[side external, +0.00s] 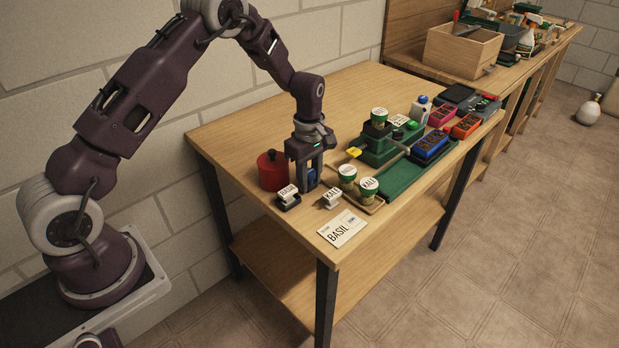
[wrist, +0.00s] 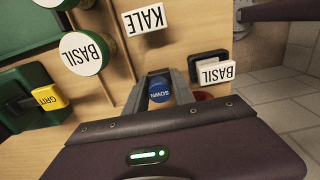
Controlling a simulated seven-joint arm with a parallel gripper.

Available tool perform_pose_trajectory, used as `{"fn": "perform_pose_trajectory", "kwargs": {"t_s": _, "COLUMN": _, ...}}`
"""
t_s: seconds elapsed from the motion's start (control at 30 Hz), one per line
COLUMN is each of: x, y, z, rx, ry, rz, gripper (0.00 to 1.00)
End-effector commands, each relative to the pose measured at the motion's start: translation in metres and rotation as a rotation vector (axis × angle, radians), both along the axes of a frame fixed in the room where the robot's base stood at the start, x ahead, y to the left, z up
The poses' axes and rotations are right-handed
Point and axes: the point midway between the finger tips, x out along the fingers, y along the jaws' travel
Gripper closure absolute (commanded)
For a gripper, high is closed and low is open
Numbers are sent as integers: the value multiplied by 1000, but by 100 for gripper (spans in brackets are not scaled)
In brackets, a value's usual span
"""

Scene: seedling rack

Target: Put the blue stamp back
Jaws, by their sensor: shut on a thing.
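The blue stamp (wrist: 159,92) has a round top lettered SOWN. My gripper (wrist: 160,84) is shut on it, with a finger on each side. In the side view my gripper (side external: 307,184) points down low over the left part of the table, and a bit of the blue stamp (side external: 311,175) shows between its fingers. I cannot tell whether the stamp's base touches the wood. A white card (side external: 342,229) lettered BASIL, with a small mark, lies flat near the front edge.
A red lidded pot (side external: 272,171) stands close behind my gripper. A BASIL block (side external: 288,190) sits on a black pad (wrist: 208,57); a KALE block (side external: 332,196) stands to its right. Labelled cups (side external: 368,187) and a green tray (side external: 404,181) are farther right.

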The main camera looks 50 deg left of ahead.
Motion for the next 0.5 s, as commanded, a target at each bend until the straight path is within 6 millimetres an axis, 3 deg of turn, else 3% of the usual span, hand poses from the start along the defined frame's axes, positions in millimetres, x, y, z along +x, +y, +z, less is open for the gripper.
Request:
{"fn": "perform_pose_trajectory", "kwargs": {"t_s": 0.17, "x": 0, "y": 0, "z": -2, "rx": 0, "ry": 1, "rz": 0, "gripper": 96}}
{"fn": "perform_pose_trajectory", "kwargs": {"t_s": 0.2, "x": 0, "y": 0, "z": -3, "rx": 0, "ry": 1, "rz": 0, "gripper": 68}}
{"fn": "perform_pose_trajectory", "kwargs": {"t_s": 0.23, "x": 0, "y": 0, "z": -3, "rx": 0, "ry": 1, "rz": 0, "gripper": 62}}
{"fn": "perform_pose_trajectory", "kwargs": {"t_s": 0.5, "x": 0, "y": 0, "z": -2, "rx": 0, "ry": 1, "rz": 0, "gripper": 61}}
